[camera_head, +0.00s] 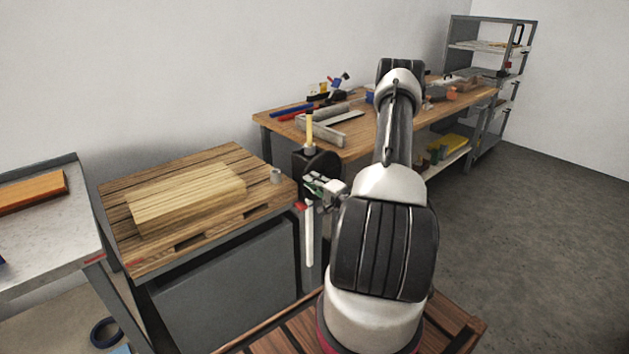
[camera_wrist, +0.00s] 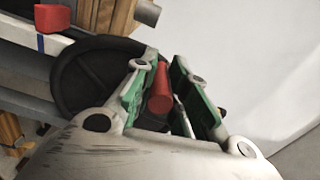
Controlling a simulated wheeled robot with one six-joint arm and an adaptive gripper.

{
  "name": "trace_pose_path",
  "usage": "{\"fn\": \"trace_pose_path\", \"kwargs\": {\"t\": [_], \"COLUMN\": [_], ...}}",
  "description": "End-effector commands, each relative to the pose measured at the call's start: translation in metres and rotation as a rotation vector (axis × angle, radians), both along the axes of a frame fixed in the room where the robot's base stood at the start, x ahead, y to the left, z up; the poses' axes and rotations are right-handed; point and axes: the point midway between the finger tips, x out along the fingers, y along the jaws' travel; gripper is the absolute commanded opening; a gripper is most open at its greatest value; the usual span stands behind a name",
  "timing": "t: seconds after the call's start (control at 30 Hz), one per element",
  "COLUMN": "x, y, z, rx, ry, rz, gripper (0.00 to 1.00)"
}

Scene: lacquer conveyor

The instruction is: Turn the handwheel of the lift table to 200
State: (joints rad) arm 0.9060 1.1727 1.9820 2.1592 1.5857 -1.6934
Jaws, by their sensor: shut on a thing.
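The lift table (camera_head: 118,205) has a slatted wooden top. Its black handwheel (camera_head: 322,162) is on the table's right side and is partly hidden by my gripper. In the wrist view the dark wheel (camera_wrist: 72,88) fills the upper left, with its red handle (camera_wrist: 160,92) between my green-padded fingers. My gripper (camera_head: 322,188) is shut on this handle; its fingertips also show in the wrist view (camera_wrist: 166,62). A white upright strip (camera_head: 309,240) stands below the wheel, with a red marker (camera_head: 300,205) near its top. I cannot read any figures on it.
A pale wooden block (camera_head: 185,195) lies on the lift table. A metal table with an orange-brown board (camera_head: 30,192) stands at left. A workbench (camera_head: 380,135) with tools is behind, and a grey shelf (camera_head: 490,60) beyond. The floor at right is clear.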

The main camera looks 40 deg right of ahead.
Motion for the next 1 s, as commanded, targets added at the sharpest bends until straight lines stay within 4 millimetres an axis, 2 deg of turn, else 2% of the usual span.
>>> {"fn": "trace_pose_path", "kwargs": {"t": [0.03, 0.37, 0.4, 0.5, 0.63, 0.67, 0.77, 1.0], "x": [-0.002, -0.002, -0.002, -0.002, -0.004, -0.006, -0.018, -0.071], "y": [0.006, 0.007, 0.007, 0.007, 0.006, 0.006, 0.003, -0.004], "z": [-0.006, -0.007, -0.007, -0.007, -0.006, -0.006, -0.006, -0.005], "rx": [0.013, 0.016, 0.016, 0.016, 0.015, 0.015, 0.014, 0.012], "ry": [0.015, 0.018, 0.018, 0.018, 0.017, 0.017, 0.016, 0.013], "rz": [0.010, 0.010, 0.010, 0.010, 0.010, 0.009, 0.006, -0.001], "gripper": [0.00, 0.00, 0.19, 0.35, 0.35, 0.39, 0.39, 0.39]}}
